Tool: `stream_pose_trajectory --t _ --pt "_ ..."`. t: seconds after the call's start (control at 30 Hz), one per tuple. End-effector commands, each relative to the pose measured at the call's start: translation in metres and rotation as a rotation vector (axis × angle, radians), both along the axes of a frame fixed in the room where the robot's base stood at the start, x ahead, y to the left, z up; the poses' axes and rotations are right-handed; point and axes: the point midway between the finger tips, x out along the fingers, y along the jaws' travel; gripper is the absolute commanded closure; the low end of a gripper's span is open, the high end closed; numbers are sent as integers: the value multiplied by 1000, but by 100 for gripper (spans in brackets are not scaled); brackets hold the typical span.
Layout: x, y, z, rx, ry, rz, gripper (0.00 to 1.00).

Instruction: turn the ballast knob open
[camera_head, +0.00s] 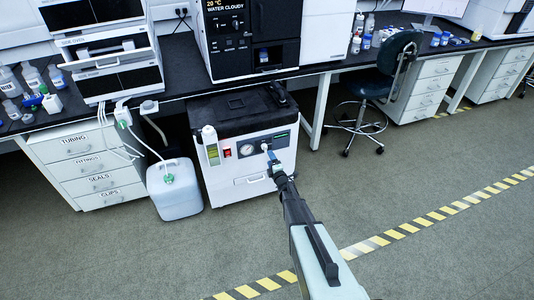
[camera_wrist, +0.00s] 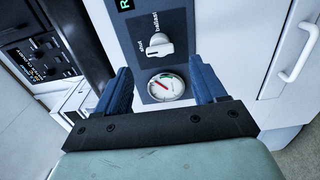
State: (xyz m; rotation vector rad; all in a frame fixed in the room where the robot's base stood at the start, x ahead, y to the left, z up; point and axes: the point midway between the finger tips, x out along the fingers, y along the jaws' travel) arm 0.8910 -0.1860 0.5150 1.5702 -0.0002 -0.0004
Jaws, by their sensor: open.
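The ballast knob (camera_wrist: 160,45) is a white knob on a dark panel marked "ballast", on the front of a white floor unit (camera_head: 232,185). The knob shows beyond the fingertips, near the middle of the gap, with nothing gripped. In the head view my gripper (camera_head: 271,160) is in front of the unit's right part, and the knob there is mostly hidden or too small to make out.
A round gauge with a red needle (camera_wrist: 166,87) sits beside the knob. A white handle (camera_wrist: 300,50) is on the unit's front. A white jug (camera_head: 174,190) with a tube stands left of the unit, below the bench. Open floor (camera_head: 420,185) lies to the right.

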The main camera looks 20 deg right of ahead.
Motion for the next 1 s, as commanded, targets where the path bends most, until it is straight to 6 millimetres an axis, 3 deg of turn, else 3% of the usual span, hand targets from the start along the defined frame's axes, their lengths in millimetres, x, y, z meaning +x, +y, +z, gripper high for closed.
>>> stream_pose_trajectory --t 0.03,0.2,0.4,0.83,1.0 --pt "12 0 -1 0 -1 1 30" --pt "38 0 -2 0 0 1 30" --pt "56 0 -1 1 0 1 30" --pt "62 0 0 1 1 1 30" --pt "62 0 0 1 1 1 44"
